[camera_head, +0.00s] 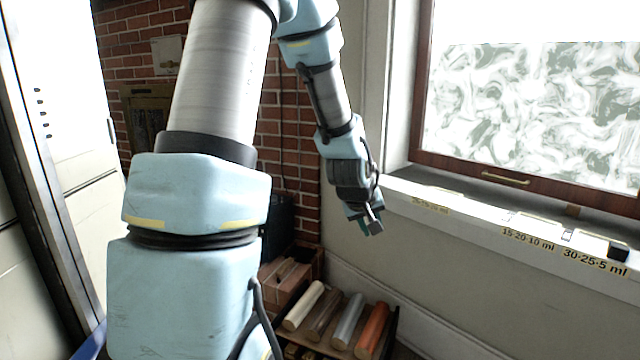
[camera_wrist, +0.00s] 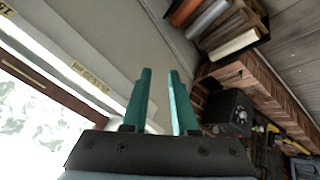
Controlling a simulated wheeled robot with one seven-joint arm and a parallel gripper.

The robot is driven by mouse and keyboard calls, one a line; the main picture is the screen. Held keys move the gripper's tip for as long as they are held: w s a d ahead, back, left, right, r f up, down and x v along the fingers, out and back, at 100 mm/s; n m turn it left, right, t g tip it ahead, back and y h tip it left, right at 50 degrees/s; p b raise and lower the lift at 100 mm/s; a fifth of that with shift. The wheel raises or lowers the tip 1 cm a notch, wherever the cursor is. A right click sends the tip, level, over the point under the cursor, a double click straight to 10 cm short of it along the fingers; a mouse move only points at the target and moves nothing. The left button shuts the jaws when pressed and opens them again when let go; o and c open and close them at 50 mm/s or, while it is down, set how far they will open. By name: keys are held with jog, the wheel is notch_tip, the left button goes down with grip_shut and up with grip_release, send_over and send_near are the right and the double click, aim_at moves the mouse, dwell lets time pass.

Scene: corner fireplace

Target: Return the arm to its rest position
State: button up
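My gripper (camera_head: 371,222) hangs at the end of my raised arm in the head view, in front of the wall below the window sill. In the wrist view my gripper (camera_wrist: 162,100) shows two teal fingers standing apart with a clear gap between them. Nothing is held between the fingers. The fingers appear clear of the sill and of the wood rack below.
The window sill (camera_head: 440,208) carries labels such as "30-25-5 ml", with small items on it. A wooden rack (camera_head: 300,340) with several cylinders stands low by the brick fireplace (camera_head: 300,150). A dark box (camera_wrist: 229,106) shows beside the bricks. A white cabinet (camera_head: 70,100) stands left.

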jog(key=s+a+r+m+g+y, duration=0.2)
jog(key=s+a+g+y, duration=0.25)
jog(key=s+a, duration=1.3)
notch_tip(320, 180, up, 20)
jog(key=w+a+p, duration=0.1)
jog(key=p, duration=1.9)
jog(key=shift+w+a+h+p, duration=0.15)
jog(key=shift+w+h+p, duration=0.25)
jog(key=shift+h, duration=0.05)
jog(key=shift+f, duration=0.1)
